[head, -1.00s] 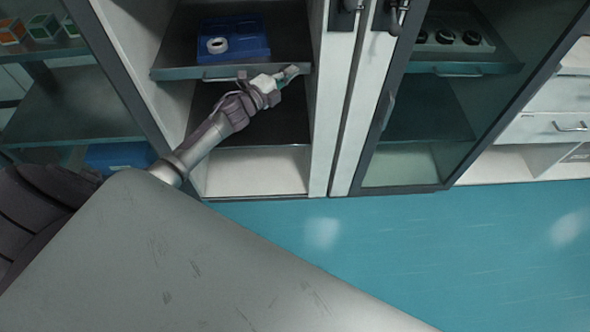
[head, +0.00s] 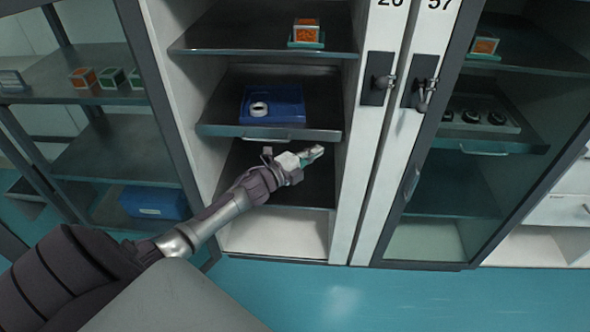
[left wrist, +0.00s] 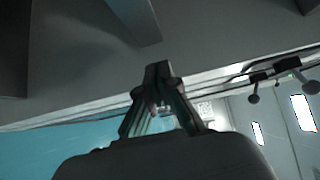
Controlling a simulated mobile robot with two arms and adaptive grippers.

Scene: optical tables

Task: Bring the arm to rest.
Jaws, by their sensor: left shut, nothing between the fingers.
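My left gripper (head: 312,155) reaches in from the left in the head view. It is in front of the open cabinet, just below the pull-out shelf with the blue tray. Its fingers are closed together with nothing between them. In the left wrist view the gripper (left wrist: 160,75) points past a grey surface, with the teal floor at lower left. My right gripper is not in view.
A blue tray (head: 272,104) with a white ring (head: 259,109) rests on the pulled-out shelf (head: 222,131). A glass door (head: 450,150) with a handle stands to the right. An orange box (head: 306,32) sits on the upper shelf. The teal floor (head: 400,300) is clear.

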